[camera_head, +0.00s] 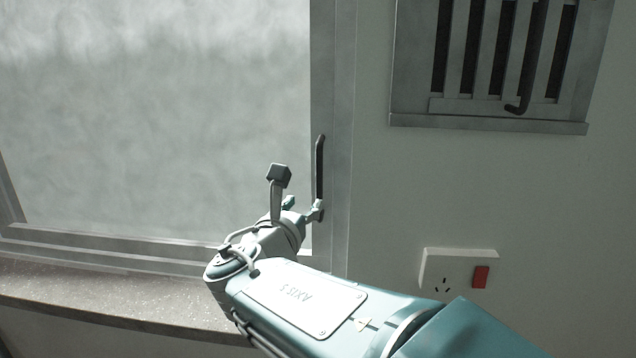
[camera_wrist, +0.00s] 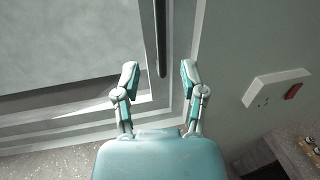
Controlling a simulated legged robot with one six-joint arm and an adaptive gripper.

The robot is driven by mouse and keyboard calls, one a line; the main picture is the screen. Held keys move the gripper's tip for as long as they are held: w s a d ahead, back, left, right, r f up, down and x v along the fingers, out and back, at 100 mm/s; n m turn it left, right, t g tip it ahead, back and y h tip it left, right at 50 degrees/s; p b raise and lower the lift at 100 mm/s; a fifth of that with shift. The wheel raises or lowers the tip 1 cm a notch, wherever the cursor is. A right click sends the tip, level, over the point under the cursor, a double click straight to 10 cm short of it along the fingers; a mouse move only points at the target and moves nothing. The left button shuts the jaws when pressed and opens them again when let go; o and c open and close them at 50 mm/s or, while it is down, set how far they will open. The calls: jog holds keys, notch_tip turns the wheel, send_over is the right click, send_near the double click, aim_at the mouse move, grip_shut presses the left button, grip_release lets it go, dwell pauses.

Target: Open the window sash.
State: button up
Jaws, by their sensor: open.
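The window sash has a grey frame (camera_head: 333,100) around a large frosted pane (camera_head: 150,120). A dark vertical bar handle (camera_head: 320,165) is on the right side of the frame. My gripper (camera_head: 304,208) is at the lower end of this handle in the head view. In the wrist view the fingers of my gripper (camera_wrist: 159,78) are spread apart, and the dark handle (camera_wrist: 161,45) shows between them, its lower end near the fingertips. The fingers do not close on it. The sash looks flush in its surround, but I cannot tell for sure whether it is shut.
A speckled sill (camera_head: 110,295) runs below the window. A wall socket with a red switch (camera_head: 458,268) is at the lower right. A slatted vent (camera_head: 500,60) with a dark rod is at the upper right. Small items on a surface show at the wrist view's lower right (camera_wrist: 308,148).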

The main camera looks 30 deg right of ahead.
aim_at(317, 186)
jog(key=x, duration=0.9)
jog(key=shift+d+f, duration=0.1)
grip_shut()
